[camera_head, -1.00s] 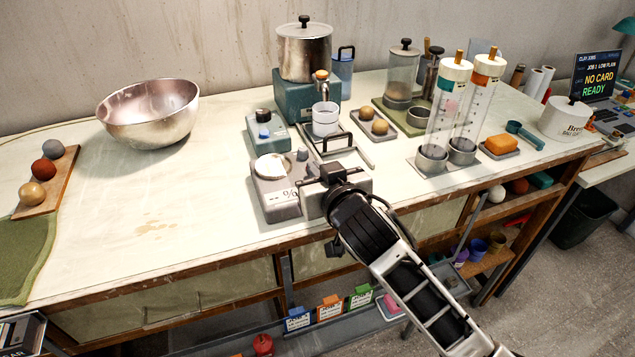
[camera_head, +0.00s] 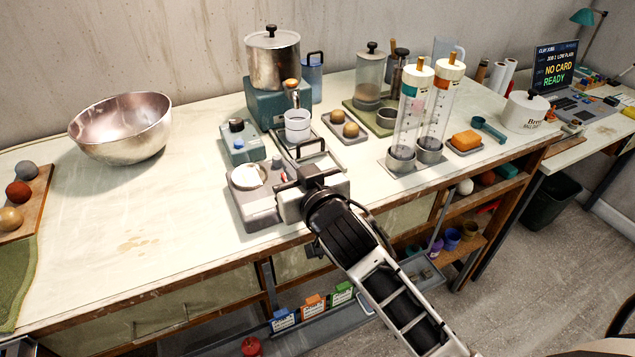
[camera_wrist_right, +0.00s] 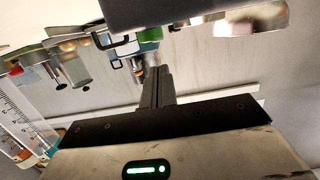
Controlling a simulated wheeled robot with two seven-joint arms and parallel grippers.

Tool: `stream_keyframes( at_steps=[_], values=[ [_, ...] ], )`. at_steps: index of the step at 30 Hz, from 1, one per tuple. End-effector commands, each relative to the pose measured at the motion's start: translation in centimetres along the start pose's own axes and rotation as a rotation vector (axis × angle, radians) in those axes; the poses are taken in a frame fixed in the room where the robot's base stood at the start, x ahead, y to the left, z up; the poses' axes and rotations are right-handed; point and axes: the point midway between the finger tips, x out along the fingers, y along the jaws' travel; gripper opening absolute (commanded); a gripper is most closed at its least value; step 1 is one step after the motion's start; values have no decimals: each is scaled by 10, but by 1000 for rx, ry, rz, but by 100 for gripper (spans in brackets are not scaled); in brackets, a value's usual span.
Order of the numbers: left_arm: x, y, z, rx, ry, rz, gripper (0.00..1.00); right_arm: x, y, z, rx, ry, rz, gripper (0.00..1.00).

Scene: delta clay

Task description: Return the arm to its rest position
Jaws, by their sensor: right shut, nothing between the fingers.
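My right gripper (camera_head: 314,172) reaches in from the lower right in the head view, over the front edge of the worktable (camera_head: 200,215). Its black fingers are closed together and empty. They also show shut in the wrist view (camera_wrist_right: 156,88), with the pale gripper body behind them. The gripper sits just right of a grey scale (camera_head: 262,216) with a white dish on it, and its body hides part of what lies behind. I cannot tell whether it touches anything. My left gripper is not in view.
A teal burner with a steel pot (camera_head: 273,62), a teal device (camera_head: 242,143) and a small tray (camera_head: 345,130) stand beyond the gripper. Tall clear cylinders (camera_head: 408,120) stand to the right. A metal bowl (camera_head: 122,128) is far left.

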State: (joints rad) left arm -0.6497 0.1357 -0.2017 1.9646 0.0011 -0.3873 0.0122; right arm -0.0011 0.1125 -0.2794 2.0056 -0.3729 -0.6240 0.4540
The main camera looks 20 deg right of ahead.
Motion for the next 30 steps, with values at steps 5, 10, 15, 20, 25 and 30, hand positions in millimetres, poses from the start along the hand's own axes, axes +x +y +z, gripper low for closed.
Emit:
stream_keyframes(
  at_steps=[5,10,15,20,25,30],
  values=[
    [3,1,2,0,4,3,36,-44,0,4,3,3,-1,0],
    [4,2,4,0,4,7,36,-77,0,6,2,5,0,0],
    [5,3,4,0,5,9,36,-95,0,5,1,8,0,0],
    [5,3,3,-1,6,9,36,-100,0,4,0,9,0,0],
    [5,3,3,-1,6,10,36,-100,-3,34,-15,-52,-24,0],
    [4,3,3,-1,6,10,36,-116,-13,131,-46,-243,-105,0]
  ],
)
